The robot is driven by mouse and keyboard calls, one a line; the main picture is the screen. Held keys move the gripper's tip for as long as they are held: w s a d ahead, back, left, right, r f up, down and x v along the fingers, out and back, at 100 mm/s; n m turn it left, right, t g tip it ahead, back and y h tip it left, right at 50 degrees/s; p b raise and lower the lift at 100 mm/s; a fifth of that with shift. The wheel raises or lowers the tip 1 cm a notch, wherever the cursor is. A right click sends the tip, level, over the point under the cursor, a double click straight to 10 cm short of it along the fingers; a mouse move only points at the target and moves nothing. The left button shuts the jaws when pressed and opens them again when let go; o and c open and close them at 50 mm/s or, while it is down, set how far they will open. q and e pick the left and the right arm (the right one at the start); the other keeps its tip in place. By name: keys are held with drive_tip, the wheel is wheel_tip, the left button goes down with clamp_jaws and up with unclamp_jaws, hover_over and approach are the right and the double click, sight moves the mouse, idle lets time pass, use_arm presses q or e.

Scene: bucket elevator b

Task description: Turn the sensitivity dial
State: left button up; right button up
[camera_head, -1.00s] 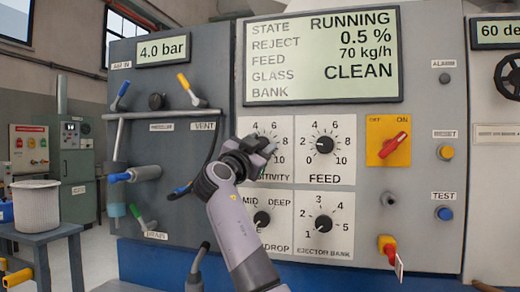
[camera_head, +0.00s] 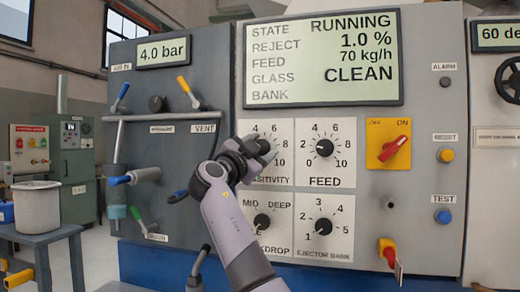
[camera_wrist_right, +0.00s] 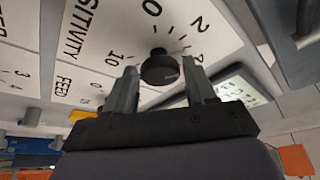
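The sensitivity dial is a round black knob (camera_head: 263,147) on a white scale plate (camera_head: 281,133), left of the feed dial. In the right wrist view the knob (camera_wrist_right: 160,69) sits between the two fingertips, and the plate reads SENSITIVITY. My right gripper (camera_head: 254,148) is at the dial and hides the left part of its plate. In the wrist view its fingers (camera_wrist_right: 161,74) stand apart on either side of the knob, seemingly with narrow gaps. The dial's pointer is not readable. The display (camera_head: 322,58) reads RUNNING, reject 1.0 %, feed 70 kg/h, glass CLEAN. My left gripper is not in view.
The feed dial (camera_head: 323,147), backdrop dial (camera_head: 262,221) and ejector bank dial (camera_head: 323,227) are close by. An orange plate with a red switch (camera_head: 396,150) is further right.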

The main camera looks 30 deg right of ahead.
drive_tip(key=shift+o, duration=0.4)
drive_tip(key=shift+a, duration=0.1)
drive_tip(key=b+v, duration=0.1)
drive_tip(key=v, duration=0.6)
drive_tip(key=shift+s, duration=0.1)
